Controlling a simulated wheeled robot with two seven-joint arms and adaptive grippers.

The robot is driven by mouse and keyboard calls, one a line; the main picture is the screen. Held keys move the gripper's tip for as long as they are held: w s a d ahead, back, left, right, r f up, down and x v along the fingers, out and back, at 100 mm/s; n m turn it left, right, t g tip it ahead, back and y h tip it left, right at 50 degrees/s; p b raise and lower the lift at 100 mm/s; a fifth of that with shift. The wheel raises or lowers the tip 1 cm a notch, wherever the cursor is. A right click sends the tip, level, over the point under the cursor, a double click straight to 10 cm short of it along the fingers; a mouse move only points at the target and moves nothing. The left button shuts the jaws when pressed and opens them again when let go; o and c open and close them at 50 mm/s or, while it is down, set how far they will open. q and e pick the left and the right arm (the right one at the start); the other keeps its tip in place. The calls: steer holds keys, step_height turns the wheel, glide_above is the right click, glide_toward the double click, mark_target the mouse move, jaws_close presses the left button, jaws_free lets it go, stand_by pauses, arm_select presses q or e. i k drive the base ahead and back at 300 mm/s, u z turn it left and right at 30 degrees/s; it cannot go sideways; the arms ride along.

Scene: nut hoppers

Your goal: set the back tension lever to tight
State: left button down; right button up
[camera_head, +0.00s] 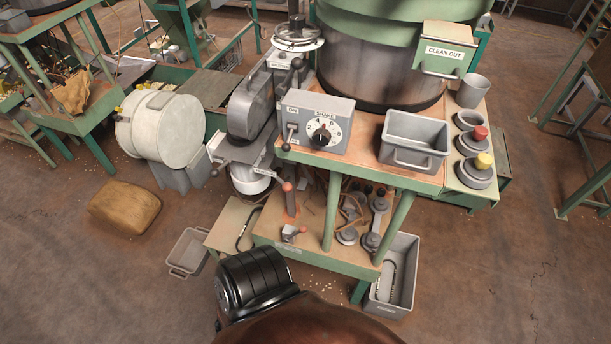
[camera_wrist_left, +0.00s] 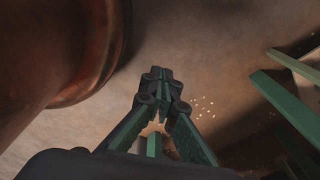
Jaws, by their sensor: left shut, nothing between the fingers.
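No lever in the head view bears a readable tension label, so I cannot tell which is the back one. A dark ball-ended lever (camera_head: 289,77) stands tilted beside the grey upright housing (camera_head: 252,104). Neither gripper shows in the head view; my right gripper is out of sight.
The grey control box (camera_head: 315,121) with a numbered dial stands on the bench, left of a grey bin (camera_head: 413,139). A large drum (camera_head: 375,60) rises behind. A bin (camera_head: 188,252) and a sack (camera_head: 124,207) lie on the floor at left. Green frame bars (camera_wrist_left: 285,103) cross the wrist view's right.

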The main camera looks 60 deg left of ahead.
mark_target(288, 186)
steer(key=i, duration=1.15)
steer(key=u, duration=2.3)
